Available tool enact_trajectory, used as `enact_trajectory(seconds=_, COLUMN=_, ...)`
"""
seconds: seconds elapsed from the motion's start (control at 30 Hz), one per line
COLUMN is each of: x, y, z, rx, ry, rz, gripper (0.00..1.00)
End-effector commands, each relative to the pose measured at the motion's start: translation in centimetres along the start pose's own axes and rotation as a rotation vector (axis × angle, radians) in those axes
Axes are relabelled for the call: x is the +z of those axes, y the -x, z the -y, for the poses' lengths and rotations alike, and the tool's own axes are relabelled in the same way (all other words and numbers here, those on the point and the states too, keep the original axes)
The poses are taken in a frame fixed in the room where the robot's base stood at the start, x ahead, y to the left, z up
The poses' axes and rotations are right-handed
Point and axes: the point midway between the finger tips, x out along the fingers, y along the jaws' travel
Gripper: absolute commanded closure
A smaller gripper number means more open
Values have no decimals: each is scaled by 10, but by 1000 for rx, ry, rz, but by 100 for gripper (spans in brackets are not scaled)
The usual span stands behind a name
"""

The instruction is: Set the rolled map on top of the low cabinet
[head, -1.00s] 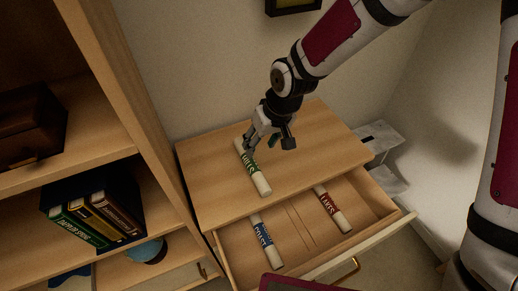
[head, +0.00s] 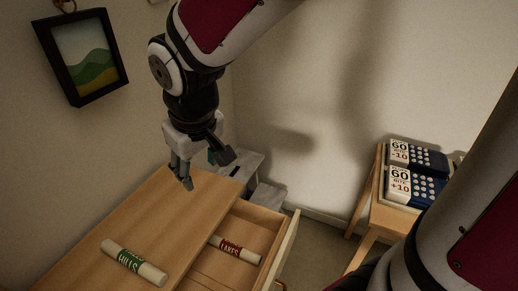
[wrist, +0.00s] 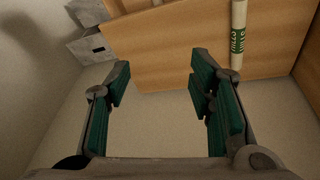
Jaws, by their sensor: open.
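The rolled map with a green "HILLS" label (head: 133,262) lies on top of the low cabinet (head: 168,212). In the wrist view the same map (wrist: 238,32) lies on the cabinet top (wrist: 185,45) at upper right, outside the fingers. My gripper (head: 182,180) is open and empty, raised over the far part of the cabinet and apart from the map. In the wrist view its green-padded fingers (wrist: 158,88) stand wide apart with nothing between them. A rolled map with a red "LAKES" label (head: 234,249) lies in the open drawer (head: 262,217).
A wooden stand (head: 382,205) at right holds two blue-and-white boxes (head: 415,183) marked 60. A framed picture (head: 82,55) hangs on the wall. Grey boxes (head: 245,165) stand behind the cabinet. The drawer juts out from the cabinet.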

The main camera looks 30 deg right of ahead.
Motion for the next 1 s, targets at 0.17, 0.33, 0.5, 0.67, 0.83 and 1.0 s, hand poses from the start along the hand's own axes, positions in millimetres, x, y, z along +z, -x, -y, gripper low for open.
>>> enact_trajectory(seconds=0.17, x=45, y=54, z=-34, rx=50, ry=-124, rz=-40, gripper=51)
enact_trajectory(seconds=0.33, x=92, y=91, z=-50, rx=59, ry=-234, rz=-75, gripper=51)
enact_trajectory(seconds=0.5, x=128, y=109, z=-53, rx=45, ry=-309, rz=-102, gripper=51)
enact_trajectory(seconds=0.67, x=143, y=115, z=-53, rx=35, ry=-338, rz=-114, gripper=51)
enact_trajectory(seconds=0.83, x=145, y=115, z=-53, rx=33, ry=-341, rz=-114, gripper=51)
enact_trajectory(seconds=1.0, x=144, y=115, z=-53, rx=33, ry=-340, rz=-114, gripper=51)
